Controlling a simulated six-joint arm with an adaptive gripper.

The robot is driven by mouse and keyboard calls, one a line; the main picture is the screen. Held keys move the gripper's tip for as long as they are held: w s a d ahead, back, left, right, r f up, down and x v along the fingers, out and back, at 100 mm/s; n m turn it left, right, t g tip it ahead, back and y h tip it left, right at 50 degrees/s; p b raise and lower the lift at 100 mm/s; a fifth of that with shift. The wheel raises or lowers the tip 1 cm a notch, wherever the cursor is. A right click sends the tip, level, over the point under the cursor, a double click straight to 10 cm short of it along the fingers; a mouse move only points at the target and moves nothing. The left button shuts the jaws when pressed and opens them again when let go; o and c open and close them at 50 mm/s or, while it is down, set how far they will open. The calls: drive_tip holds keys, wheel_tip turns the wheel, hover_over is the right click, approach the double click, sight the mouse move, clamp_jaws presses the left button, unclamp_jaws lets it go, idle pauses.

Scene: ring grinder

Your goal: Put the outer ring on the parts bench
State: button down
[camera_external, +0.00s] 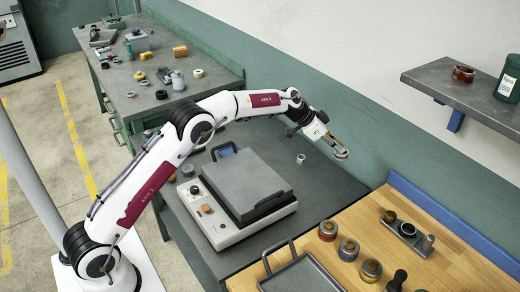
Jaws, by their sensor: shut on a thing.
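My gripper (338,148) is at the end of my outstretched arm, above the back right of the dark grey table. It is shut on a small ring-like part, probably the outer ring (342,154), held clear of the surfaces below. The fingers hide part of it and its details are too small to tell. A wooden-topped bench (345,222) with a blue back edge is at the lower right. A green bench with a grey top (122,76) and scattered parts is at the back left. I cannot tell which is the parts bench.
A grey and white machine with a lid (240,185) stands on the grey table, with a small silver ring (301,159) behind it. The wooden bench holds a grey tray (302,275), several round parts and a small fixture (408,231). A wall shelf (465,88) is at right.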

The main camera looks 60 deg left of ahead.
drive_tip(key=s+d+m+g+h, duration=0.1)
drive_tip(key=s+d+m, duration=0.15)
drive_tip(key=d, duration=1.55)
hover_over(391, 247)
drive_tip(key=s+a, duration=0.2)
drive_tip(key=s, duration=0.1)
drive_tip(key=shift+w+f, duration=0.15)
drive_tip(key=shift+f, duration=0.1)
drive_tip(key=shift+n, duration=0.25)
drive_tip(key=shift+f, duration=0.1)
drive_tip(key=shift+f, duration=3)
drive_tip(key=shift+f, duration=0.15)
drive_tip(key=shift+f, duration=1.75)
drive_tip(key=shift+f, duration=0.1)
